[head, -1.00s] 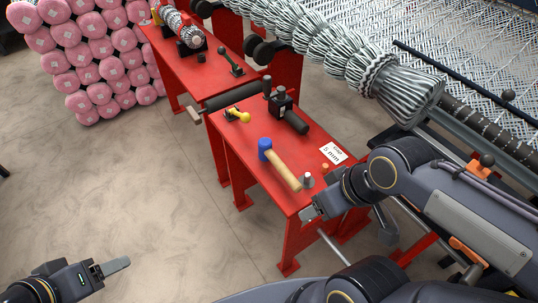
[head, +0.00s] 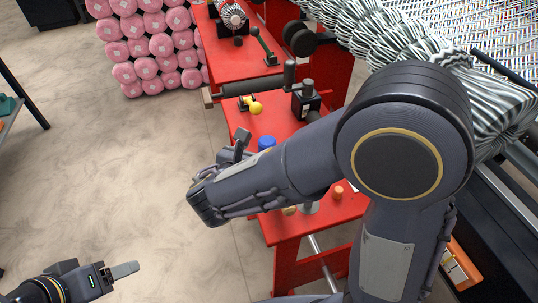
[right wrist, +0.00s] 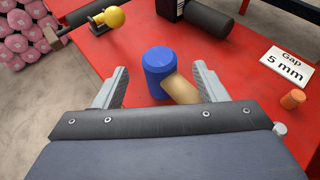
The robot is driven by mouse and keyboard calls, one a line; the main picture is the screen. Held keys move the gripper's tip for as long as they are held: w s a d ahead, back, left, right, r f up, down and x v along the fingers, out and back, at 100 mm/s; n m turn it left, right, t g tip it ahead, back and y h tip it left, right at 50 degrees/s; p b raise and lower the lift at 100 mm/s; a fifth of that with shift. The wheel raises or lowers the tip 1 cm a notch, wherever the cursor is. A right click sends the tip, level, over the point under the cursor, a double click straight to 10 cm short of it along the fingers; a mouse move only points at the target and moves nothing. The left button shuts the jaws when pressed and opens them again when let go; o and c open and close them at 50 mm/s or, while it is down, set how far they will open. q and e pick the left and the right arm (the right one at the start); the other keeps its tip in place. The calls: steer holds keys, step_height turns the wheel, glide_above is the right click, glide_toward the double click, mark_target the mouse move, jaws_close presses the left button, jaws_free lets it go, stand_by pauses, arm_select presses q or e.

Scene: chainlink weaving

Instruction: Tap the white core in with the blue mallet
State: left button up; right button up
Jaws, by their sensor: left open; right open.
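The blue mallet lies on the near red table. Its blue head (head: 267,143) shows past my right arm, which hides most of the wooden handle in the head view. In the right wrist view the blue head (right wrist: 158,70) stands between the fingertips of my right gripper (right wrist: 160,76), which is open, with the handle slanting to the lower right; I cannot tell whether the fingers touch it. My left gripper (head: 124,270) is open and empty over the floor at lower left. I cannot make out the white core for certain; a striped roll (head: 232,15) lies on the far table.
The near red table (right wrist: 250,110) also bears a yellow knob (right wrist: 114,17), a black clamp block (head: 305,98), an orange plug (right wrist: 292,99) and a "Gap 5 mm" card (right wrist: 287,64). Striped woven mesh stands at right. Pink rolls (head: 150,45) are stacked at back left.

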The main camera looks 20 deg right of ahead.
mark_target(264, 144)
steer(key=b+x, duration=0.1)
steer(key=x, duration=0.4)
steer(key=shift+a+f, duration=0.15)
steer(key=shift+f, duration=0.05)
steer(key=shift+w+d+f, duration=0.1)
steer(key=shift+w+d, duration=0.15)
steer(key=c, duration=1.3)
